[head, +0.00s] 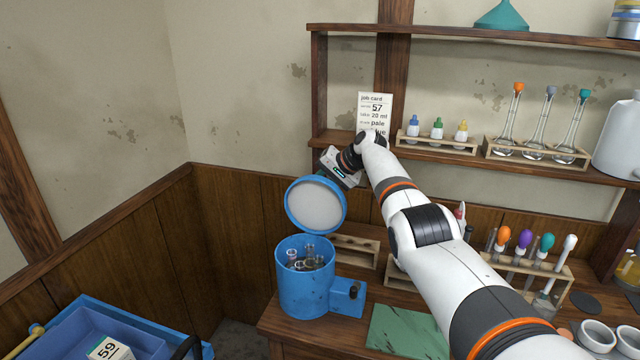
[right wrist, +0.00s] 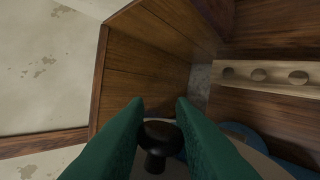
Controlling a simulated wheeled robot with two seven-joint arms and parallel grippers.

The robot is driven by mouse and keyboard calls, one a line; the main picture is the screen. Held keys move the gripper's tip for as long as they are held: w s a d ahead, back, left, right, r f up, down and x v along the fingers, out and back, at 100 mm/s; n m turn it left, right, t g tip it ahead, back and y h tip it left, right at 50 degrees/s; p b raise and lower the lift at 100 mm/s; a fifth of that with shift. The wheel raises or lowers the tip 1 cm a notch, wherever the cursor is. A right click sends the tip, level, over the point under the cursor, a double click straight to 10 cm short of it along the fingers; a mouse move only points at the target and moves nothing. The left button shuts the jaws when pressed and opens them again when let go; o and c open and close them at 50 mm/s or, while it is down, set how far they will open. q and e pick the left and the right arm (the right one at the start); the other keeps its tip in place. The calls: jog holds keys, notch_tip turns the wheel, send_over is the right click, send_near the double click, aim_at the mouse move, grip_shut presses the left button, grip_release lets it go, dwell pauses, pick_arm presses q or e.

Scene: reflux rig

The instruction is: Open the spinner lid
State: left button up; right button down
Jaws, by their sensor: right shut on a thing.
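Glass tubes (head: 308,263) show inside the open drum. My right gripper (head: 326,176) is at the lid's upper far side. In the right wrist view its green fingers (right wrist: 160,108) are shut on the black lid knob (right wrist: 158,143). My left gripper is not in view.
A green mat (head: 408,332) and wooden racks stand right of the spinner. A rack of colour-capped droppers (head: 525,257) is farther right. A shelf (head: 470,158) with bottles and flasks hangs above. A blue tray (head: 110,325) is at lower left.

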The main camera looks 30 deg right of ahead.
jog(key=shift+w+d+f, duration=0.1)
jog(key=shift+d+f, duration=0.05)
jog(key=shift+f, duration=0.25)
jog(key=c, duration=1.3)
grip_release()
jog(key=shift+r, duration=0.2)
jog(key=shift+p+v, duration=0.4)
jog(key=shift+v, duration=0.45)
jog(key=b+v, duration=0.2)
jog(key=v, duration=0.8)
jog(key=shift+d, duration=0.15)
